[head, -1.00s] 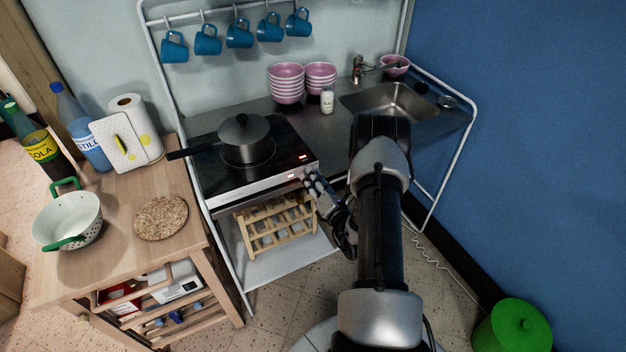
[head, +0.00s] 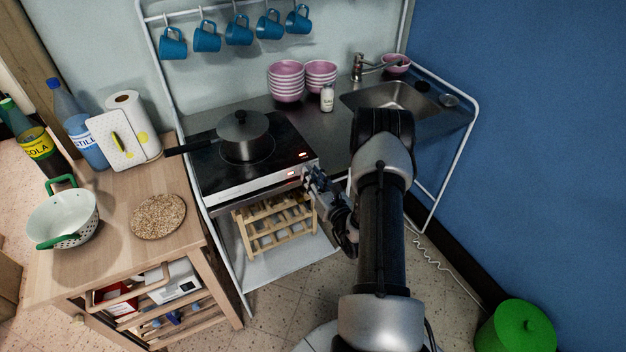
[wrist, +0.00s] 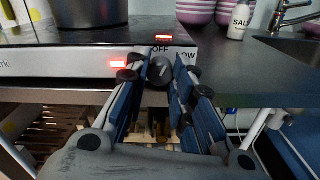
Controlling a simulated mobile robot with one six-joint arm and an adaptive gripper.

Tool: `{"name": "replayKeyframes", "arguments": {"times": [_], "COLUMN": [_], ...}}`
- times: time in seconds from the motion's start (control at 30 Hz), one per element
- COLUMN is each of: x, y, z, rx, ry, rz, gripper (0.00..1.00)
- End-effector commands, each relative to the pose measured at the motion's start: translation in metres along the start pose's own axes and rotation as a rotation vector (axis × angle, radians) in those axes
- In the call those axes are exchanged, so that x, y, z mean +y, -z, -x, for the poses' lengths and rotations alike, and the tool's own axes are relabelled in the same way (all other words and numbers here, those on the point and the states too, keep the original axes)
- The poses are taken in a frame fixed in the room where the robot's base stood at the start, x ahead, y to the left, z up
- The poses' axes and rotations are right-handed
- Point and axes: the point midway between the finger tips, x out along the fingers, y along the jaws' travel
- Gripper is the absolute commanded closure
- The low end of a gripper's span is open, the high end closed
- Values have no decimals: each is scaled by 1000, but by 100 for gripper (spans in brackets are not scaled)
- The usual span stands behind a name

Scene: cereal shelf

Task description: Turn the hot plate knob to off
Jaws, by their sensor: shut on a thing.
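The hot plate (head: 212,178) stands on the counter with a dark pot (head: 243,143) on its top. In the wrist view its front panel (wrist: 60,64) carries a dark round knob (wrist: 160,71), with "OFF" and "LOW" printed above and to the right of it. Red lights glow on the panel and on the top edge. My gripper (wrist: 160,84) is at the front right of the hot plate, its two fingers on either side of the knob and shut on it. It also shows in the head view (head: 312,180). The knob's pointer is too small to read surely.
A wooden rack (head: 272,225) sits below the hot plate. Pink bowls (head: 286,82) and a salt shaker (head: 327,98) stand behind, left of the sink (head: 392,100). A wooden cart (head: 110,255) with a colander (head: 62,218) is at the left. The pot's handle sticks out leftward.

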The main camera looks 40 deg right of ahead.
Motion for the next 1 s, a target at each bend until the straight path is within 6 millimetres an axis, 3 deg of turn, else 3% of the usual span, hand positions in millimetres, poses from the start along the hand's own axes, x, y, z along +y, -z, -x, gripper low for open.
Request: {"name": "replayKeyframes", "arguments": {"times": [0.5,1.0], "x": [0,0], "y": [0,0], "z": [0,0], "rx": [0,0], "ry": [0,0], "rz": [365,448], "gripper": [100,100]}}
